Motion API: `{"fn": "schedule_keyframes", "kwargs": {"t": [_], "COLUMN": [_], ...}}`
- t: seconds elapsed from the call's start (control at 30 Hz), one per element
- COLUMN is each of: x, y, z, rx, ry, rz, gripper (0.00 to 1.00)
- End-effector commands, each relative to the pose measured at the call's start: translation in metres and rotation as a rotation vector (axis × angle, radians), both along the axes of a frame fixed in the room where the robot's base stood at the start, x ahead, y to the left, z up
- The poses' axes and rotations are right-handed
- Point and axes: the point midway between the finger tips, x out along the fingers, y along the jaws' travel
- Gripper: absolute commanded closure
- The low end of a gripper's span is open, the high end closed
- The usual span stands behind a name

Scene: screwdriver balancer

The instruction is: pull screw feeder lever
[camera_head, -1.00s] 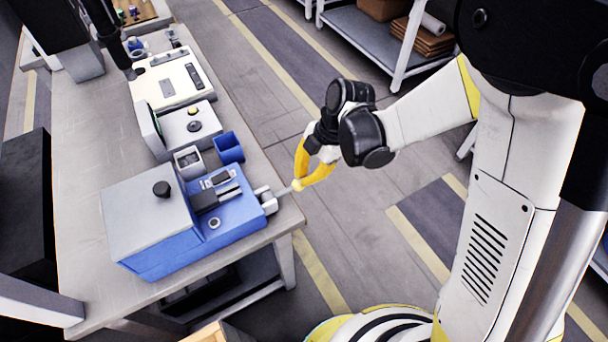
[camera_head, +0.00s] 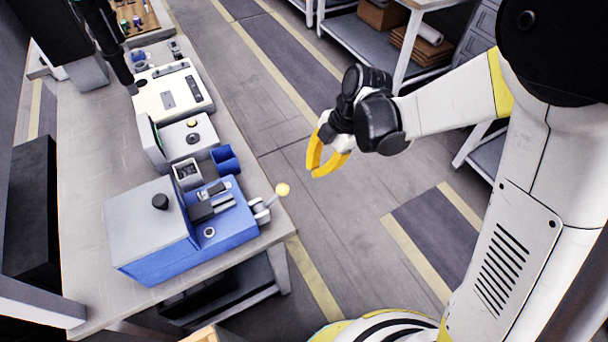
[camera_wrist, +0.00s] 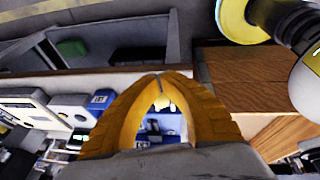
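The screw feeder (camera_head: 190,235) is a blue box with a grey cover at the near end of the table. Its lever (camera_head: 282,189) ends in a pale yellow ball knob and sticks out up and to the right of the feeder's right side. My gripper (camera_head: 314,173) has yellow fingers and is right of the knob, apart from it, beyond the table edge. In the wrist view the fingertips (camera_wrist: 160,77) meet with nothing held. Through the gap between the fingers, part of the blue feeder (camera_wrist: 168,122) and the pale knob (camera_wrist: 162,103) show.
A small blue bin (camera_head: 225,159) and a grey-and-white device (camera_head: 187,138) stand behind the feeder on the table (camera_head: 85,170). Shelving with boxes (camera_head: 420,45) is at the back right. The floor (camera_head: 310,220) between table and my base is clear.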

Motion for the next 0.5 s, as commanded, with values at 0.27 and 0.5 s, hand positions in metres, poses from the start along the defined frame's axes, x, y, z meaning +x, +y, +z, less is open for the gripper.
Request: {"fn": "schedule_keyframes", "kwargs": {"t": [0.27,0.5], "x": [0.012,0.013], "y": [-0.029,-0.032], "z": [0.022,0.024], "rx": [0.0,-0.001], "ry": [0.0,0.0], "rz": [-0.001,0.001], "gripper": [1.0,1.0]}}
